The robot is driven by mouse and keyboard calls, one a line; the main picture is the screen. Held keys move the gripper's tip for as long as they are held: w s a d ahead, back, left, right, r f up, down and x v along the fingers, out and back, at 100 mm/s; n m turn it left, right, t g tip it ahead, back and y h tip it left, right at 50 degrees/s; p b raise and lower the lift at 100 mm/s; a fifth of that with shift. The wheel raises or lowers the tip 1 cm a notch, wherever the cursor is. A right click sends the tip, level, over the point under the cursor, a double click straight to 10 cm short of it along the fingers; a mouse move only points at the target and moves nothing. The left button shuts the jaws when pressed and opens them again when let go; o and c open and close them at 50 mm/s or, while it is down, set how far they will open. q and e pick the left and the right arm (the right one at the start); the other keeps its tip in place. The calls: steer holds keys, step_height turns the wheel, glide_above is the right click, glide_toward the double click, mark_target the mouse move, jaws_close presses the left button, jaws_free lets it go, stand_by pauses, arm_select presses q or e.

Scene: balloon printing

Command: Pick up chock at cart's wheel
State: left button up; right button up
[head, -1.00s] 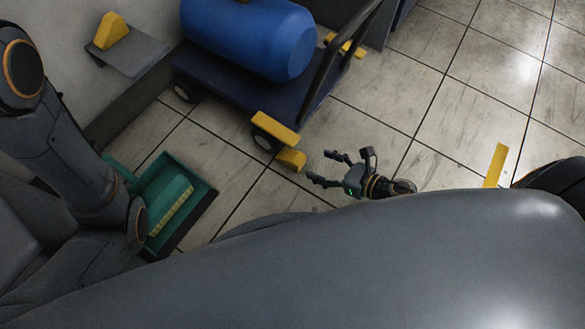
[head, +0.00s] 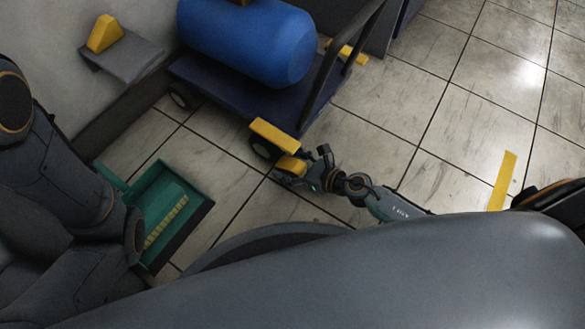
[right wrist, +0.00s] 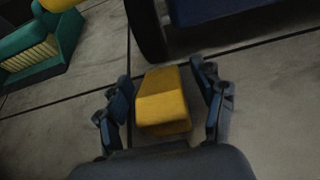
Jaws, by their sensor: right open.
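The yellow chock (head: 291,166) sits on the floor by the wheel (head: 264,148) at the near corner of the blue cart (head: 235,95). My right gripper (head: 283,172) is at the chock in the head view. In the right wrist view the chock (right wrist: 162,101) lies between the two spread fingers of my right gripper (right wrist: 165,100), and the cart's dark wheel (right wrist: 147,32) is just beyond it. The fingers look apart from the chock's sides. My left gripper is out of view; only my left arm shows.
The cart carries a blue tank (head: 250,42). A green dustpan (head: 168,215) lies left of the cart. Another yellow chock (head: 105,33) rests on a grey wall shelf (head: 128,56). A yellow strip (head: 502,180) marks the floor at right. The tiles right of the cart are clear.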

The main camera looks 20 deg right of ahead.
steer(key=x, duration=0.2)
steer(key=shift+w+a+f, duration=0.2)
steer(key=shift+w, duration=0.05)
steer(key=c, duration=1.3)
steer(key=shift+c, duration=0.6)
steer(key=shift+r, duration=0.15)
